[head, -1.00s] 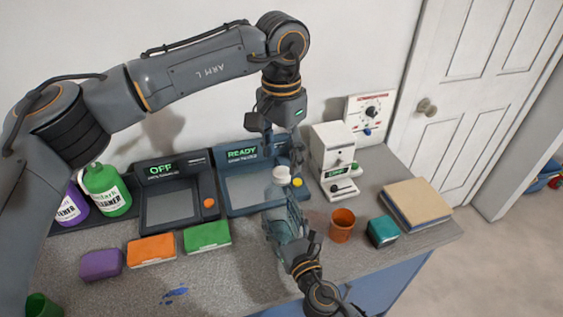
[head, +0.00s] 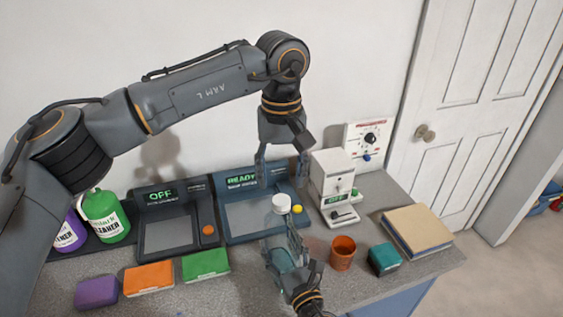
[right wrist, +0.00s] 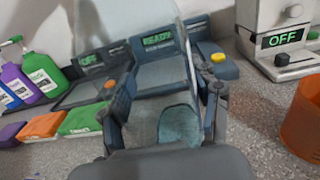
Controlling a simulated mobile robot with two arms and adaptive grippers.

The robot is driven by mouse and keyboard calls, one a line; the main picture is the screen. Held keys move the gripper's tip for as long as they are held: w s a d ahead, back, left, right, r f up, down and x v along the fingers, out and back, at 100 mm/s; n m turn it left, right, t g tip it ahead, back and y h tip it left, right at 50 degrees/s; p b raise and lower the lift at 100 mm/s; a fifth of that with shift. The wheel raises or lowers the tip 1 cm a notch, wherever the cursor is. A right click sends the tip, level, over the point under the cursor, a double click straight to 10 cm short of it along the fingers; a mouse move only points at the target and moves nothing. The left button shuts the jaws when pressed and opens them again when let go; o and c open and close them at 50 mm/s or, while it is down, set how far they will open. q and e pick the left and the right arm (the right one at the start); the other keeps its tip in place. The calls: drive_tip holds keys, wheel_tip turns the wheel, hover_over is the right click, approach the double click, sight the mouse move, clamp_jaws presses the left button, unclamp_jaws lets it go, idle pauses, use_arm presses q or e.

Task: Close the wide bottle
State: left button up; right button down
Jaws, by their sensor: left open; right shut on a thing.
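The wide bottle (head: 283,256) is clear, with teal liquid in it, and slightly tilted. My right gripper (head: 287,247) is shut on it and holds it over the counter. In the right wrist view the bottle (right wrist: 178,124) stands between the fingers, its top out of frame. A white cap (head: 281,203) shows at the bottle's upper end in the head view; I cannot tell whether it is fully seated. My left gripper (head: 282,181) is open, pointing down just above the cap, with its fingers apart and nothing between them.
Two dark-blue panels, OFF (head: 168,230) and READY (head: 255,212), stand behind. A white machine (head: 332,175), orange cup (head: 342,254), teal box (head: 384,259) and book (head: 417,231) are right. Green (head: 205,264), orange (head: 148,278) and purple (head: 97,292) blocks lie left, before green (head: 105,215) and purple (head: 68,233) bottles.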

use_arm(q)
drive_tip(key=n, duration=0.4)
drive_tip(key=shift+r, duration=0.15)
drive_tip(key=n, duration=0.5)
drive_tip(key=shift+r+n, duration=0.15)
drive_tip(key=shift+n, duration=0.25)
drive_tip(key=n, duration=0.5)
drive_tip(key=shift+r+n, duration=0.25)
drive_tip(key=shift+n, duration=0.05)
drive_tip(key=n, duration=0.4)
drive_tip(key=shift+r, duration=0.1)
drive_tip(key=n, duration=0.3)
drive_tip(key=shift+r+n, duration=0.15)
drive_tip(key=shift+n, duration=0.25)
drive_tip(key=n, duration=0.5)
drive_tip(key=shift+r+n, duration=0.2)
drive_tip(key=shift+n, duration=0.2)
drive_tip(key=n, duration=0.5)
drive_tip(key=shift+r, duration=0.15)
drive_tip(key=n, duration=0.4)
drive_tip(key=shift+r+n, duration=0.15)
drive_tip(key=shift+n, duration=0.15)
